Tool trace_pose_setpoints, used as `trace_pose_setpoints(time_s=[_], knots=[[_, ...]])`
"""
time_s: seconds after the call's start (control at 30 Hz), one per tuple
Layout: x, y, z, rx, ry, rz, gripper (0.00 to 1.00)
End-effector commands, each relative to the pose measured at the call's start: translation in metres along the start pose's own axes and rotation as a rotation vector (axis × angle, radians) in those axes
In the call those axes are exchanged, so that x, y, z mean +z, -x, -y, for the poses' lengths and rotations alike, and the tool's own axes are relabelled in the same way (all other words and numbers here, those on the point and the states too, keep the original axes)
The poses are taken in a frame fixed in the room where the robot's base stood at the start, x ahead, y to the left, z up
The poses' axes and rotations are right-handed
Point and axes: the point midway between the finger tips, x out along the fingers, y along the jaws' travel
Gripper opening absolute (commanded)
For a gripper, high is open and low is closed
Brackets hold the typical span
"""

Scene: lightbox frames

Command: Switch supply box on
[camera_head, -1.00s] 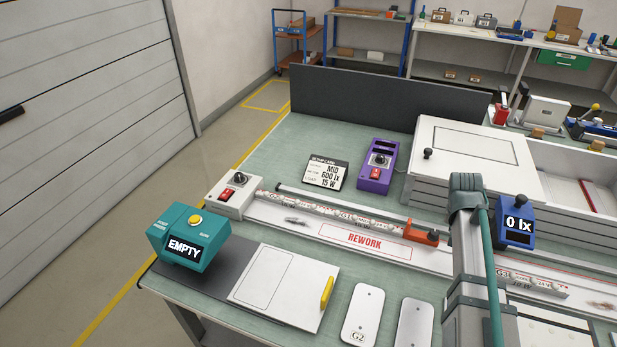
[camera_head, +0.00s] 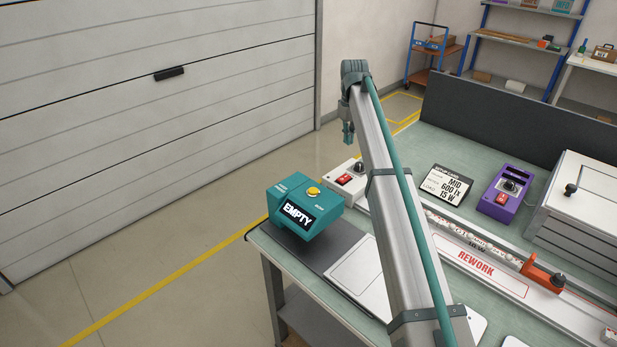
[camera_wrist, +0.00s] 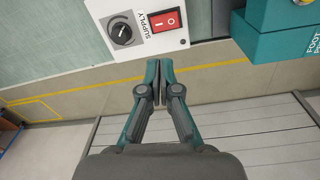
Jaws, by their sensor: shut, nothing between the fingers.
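The supply box is a white box (camera_head: 346,186) at the bench's left end, with a red rocker switch (camera_head: 345,178) and a dark knob (camera_head: 359,168) on top. In the wrist view the supply box (camera_wrist: 150,44) is at the top, labelled SUPPLY, with its red switch (camera_wrist: 166,19) to the right of the knob (camera_wrist: 122,33). My gripper (camera_head: 348,138) is above and behind the box in the head view. In the wrist view my gripper (camera_wrist: 160,66) is shut and empty, its fingertips below the box's edge in the picture, apart from the switch.
A teal box reading EMPTY (camera_head: 305,210) with a yellow button stands close beside the supply box. A purple box (camera_head: 506,193) with its own red switch and a MID 600 lx 15 W sign (camera_head: 448,186) stand farther right. An orange clamp (camera_head: 541,272) sits on the REWORK rail.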

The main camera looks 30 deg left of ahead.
Motion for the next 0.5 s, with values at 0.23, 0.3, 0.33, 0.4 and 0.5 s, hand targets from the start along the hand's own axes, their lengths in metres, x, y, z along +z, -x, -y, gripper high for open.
trace_pose_setpoints(time_s=[0.23,0.3,0.33,0.4,0.5], knots=[[0.0051,0.0011,0.0042,-0.050,0.176,0.041,0.00],[0.0053,0.0010,0.0044,-0.051,0.191,0.041,0.00],[0.0053,0.0010,0.0044,-0.051,0.194,0.041,0.00],[0.0052,0.0009,0.0043,-0.051,0.196,0.041,0.00],[0.0051,0.0008,0.0042,-0.050,0.195,0.041,0.00]])
